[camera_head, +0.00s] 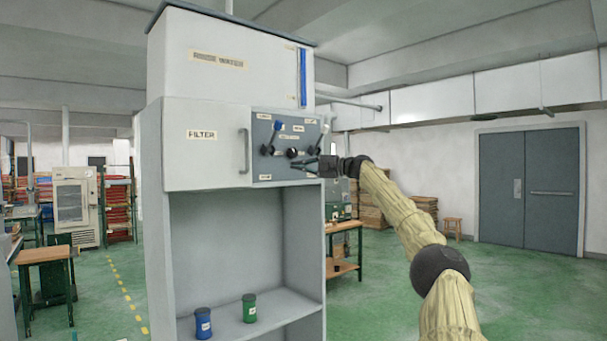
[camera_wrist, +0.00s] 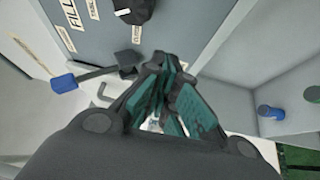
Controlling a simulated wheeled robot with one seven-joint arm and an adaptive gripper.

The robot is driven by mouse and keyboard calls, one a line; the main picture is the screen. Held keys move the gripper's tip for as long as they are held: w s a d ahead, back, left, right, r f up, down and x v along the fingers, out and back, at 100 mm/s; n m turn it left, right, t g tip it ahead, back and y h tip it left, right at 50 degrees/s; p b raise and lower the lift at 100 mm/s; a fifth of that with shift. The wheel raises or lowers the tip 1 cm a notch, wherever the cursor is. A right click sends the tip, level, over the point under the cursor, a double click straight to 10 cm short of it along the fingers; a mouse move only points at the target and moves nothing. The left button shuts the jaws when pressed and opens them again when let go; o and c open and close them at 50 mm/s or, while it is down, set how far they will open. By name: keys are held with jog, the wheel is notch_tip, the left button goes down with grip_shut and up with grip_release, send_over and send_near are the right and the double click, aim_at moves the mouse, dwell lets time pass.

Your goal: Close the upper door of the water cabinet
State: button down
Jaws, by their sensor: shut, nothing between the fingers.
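The tall white water cabinet (camera_head: 235,232) stands left of centre in the head view. Its upper door (camera_head: 205,160), labelled FILTER, has a vertical handle (camera_head: 244,151) near its right edge. The door looks about flush with the front beside it; I cannot tell whether it is fully shut. Right of it is a grey control panel (camera_head: 262,172) with knobs and levers. My gripper (camera_head: 301,164) is in front of the panel's right part, to the right of the door handle. In the wrist view its fingers (camera_wrist: 158,62) are together and empty, near the panel (camera_wrist: 98,45).
A blue lever (camera_wrist: 62,83) and a black knob (camera_wrist: 133,11) are close to my fingers in the wrist view. A blue can (camera_head: 203,323) and a green can (camera_head: 249,308) stand in the open lower compartment. Green floor is open to the right.

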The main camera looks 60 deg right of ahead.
jog(key=shift+n+g+y, duration=0.3)
jog(key=shift+n+y, duration=0.1)
jog(key=shift+n, duration=0.1)
jog(key=w+d+p, duration=0.1)
jog(key=d+p, duration=0.1)
jog(key=w+d+r+p, duration=0.1)
jog(key=w+d+p, duration=0.1)
jog(key=p, duration=0.1)
jog(key=shift+d+p, duration=0.1)
jog(key=shift+p, duration=0.25)
